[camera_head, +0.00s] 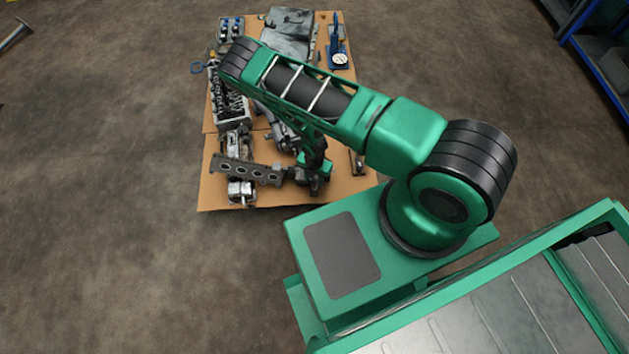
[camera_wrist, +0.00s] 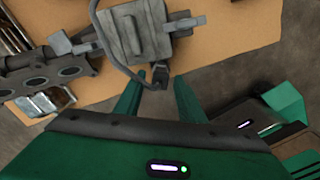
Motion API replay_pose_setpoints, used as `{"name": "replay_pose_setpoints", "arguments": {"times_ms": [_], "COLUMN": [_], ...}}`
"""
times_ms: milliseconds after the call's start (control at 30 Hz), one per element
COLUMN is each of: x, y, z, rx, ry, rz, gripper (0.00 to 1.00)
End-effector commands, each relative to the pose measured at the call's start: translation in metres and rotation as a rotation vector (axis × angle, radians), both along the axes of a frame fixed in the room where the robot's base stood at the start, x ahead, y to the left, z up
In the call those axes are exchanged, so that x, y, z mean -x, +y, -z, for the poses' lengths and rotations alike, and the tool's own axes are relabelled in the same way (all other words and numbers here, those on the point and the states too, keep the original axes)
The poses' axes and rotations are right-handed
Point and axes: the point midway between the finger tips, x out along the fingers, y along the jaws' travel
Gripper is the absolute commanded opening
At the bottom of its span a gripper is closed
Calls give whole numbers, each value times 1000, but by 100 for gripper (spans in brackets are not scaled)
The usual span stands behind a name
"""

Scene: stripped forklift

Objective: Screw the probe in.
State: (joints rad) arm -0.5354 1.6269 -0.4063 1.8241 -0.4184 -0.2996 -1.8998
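My gripper (camera_wrist: 158,92) has its two green fingers apart, pointing toward the edge of the cardboard-coloured board. A small dark plug-like piece (camera_wrist: 160,75), possibly the probe, shows at the gap between the fingertips. I cannot see the fingers touching it. A dark cable runs from near it in a curve up and left. It lies by the lower edge of a grey boxy housing (camera_wrist: 143,32) with stubs on its sides. In the head view my gripper (camera_head: 312,168) is small and low over the near part of the board; the probe cannot be made out there.
The board (camera_head: 222,190) lies on the floor, crowded with parts. A perforated metal bar (camera_head: 247,170) lies left of my gripper, and an engine block (camera_head: 232,110) stands farther back. A blue gauge stand (camera_head: 338,57) is at the back right.

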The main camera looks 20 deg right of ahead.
Motion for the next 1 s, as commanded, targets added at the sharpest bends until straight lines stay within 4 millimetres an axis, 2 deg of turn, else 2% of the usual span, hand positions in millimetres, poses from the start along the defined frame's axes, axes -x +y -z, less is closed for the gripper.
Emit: {"name": "replay_pose_setpoints", "arguments": {"times_ms": [200, 467, 500, 633, 667, 1000], "x": [0, 0, 0, 0, 0, 0], "y": [0, 0, 0, 0, 0, 0], "z": [14, 15, 15, 15, 15, 15], "rx": [0, 0, 0, 0, 0, -1], "ry": [0, 0, 0, 0, 0, -1], "rz": [1, 1, 1, 1, 1, 37], "gripper": [36, 36, 34, 2, 0, 0]}}
